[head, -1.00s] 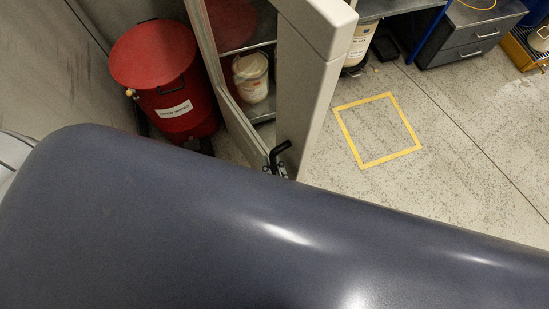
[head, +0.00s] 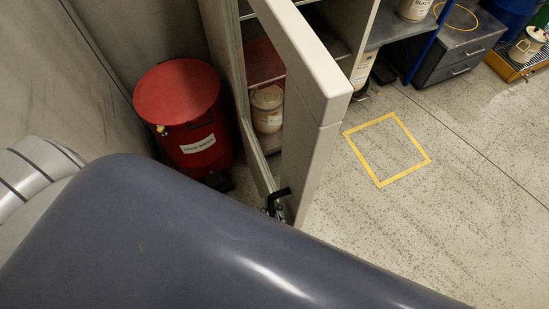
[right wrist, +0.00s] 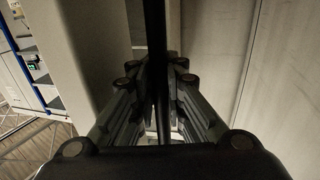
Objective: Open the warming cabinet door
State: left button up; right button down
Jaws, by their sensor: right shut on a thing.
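The warming cabinet door (head: 307,75) is a beige framed panel with a window, and it stands partly open in the head view. A shelf inside the cabinet (head: 327,40) shows past its top edge. A black handle (head: 281,193) sticks out low on the door. In the right wrist view, the fingers of my right gripper (right wrist: 157,75) are closed around the dark upright bar of the handle (right wrist: 155,28). In the head view my dark arm covers most of that gripper. My left gripper is not in view.
A red waste drum (head: 180,95) stands left of the door. A pale tub (head: 267,108) shows through the door window. A yellow floor square (head: 388,148) lies on open floor to the right. A grey drawer unit (head: 455,50) stands at the back right.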

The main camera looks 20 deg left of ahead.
jog(key=shift+s+f, duration=0.3)
jog(key=shift+f, duration=0.05)
jog(key=c, duration=1.9)
grip_release()
jog(key=shift+d+r, duration=0.1)
jog(key=shift+r, duration=0.1)
jog(key=v, duration=1.2)
jog(key=shift+d, duration=0.1)
